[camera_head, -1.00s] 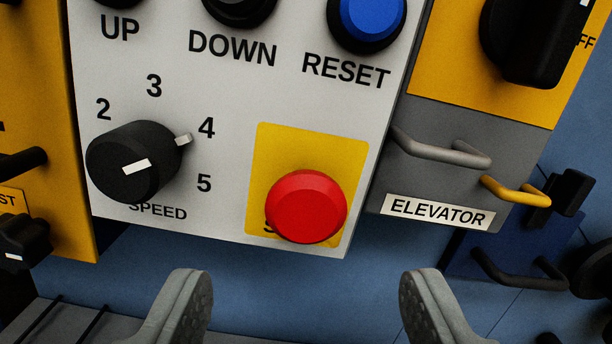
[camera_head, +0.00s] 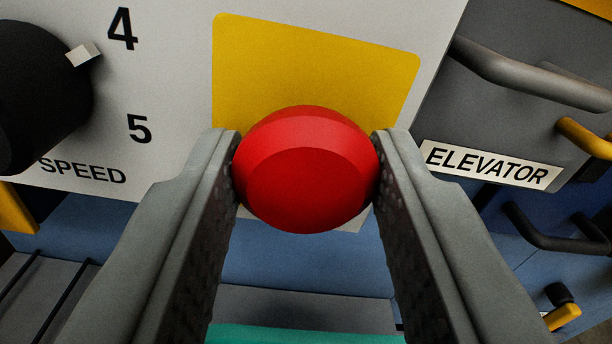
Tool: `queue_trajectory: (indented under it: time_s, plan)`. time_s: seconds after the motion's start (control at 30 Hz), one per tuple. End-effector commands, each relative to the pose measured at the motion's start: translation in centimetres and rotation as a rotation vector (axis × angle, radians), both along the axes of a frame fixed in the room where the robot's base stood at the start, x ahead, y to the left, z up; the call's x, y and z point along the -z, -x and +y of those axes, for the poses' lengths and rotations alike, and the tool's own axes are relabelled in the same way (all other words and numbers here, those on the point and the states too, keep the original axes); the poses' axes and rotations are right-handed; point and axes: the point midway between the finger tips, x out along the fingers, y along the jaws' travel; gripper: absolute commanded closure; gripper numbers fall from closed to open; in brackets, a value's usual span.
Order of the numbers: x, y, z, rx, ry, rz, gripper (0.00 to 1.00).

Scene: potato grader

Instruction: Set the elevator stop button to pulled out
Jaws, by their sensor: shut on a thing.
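The red elevator stop button (camera_head: 306,172) is in the middle of the view, in front of a yellow square (camera_head: 310,65) on the white panel. My gripper (camera_head: 306,178) is shut on the button, with one finger touching its left side and the other its right side. The button's stem and the lettering behind it are hidden, so I cannot tell whether it is pushed in or pulled out.
The black speed knob (camera_head: 40,95) stands out at the left. A grey handle (camera_head: 530,75) and a yellow handle (camera_head: 583,138) stick out at the right, near the ELEVATOR label (camera_head: 490,165). A dark handle (camera_head: 555,240) is below them.

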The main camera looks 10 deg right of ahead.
Motion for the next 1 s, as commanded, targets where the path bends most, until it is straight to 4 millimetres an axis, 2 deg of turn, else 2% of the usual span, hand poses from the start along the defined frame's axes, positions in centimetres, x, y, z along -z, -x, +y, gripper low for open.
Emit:
queue_trajectory:
  time_s: [0.57,0.6,0.67,0.7,1.0]
  plan:
    - [0.1,1.0,0.0,0.0,0.0,0.001,1.0]
    - [0.1,1.0,0.0,0.0,0.0,0.001,0.57]
    - [0.1,1.0,0.0,0.0,0.0,0.001,0.46]
    - [0.1,1.0,0.0,0.0,0.0,0.001,0.43]
    - [0.0,1.0,0.0,0.0,0.0,0.0,0.43]
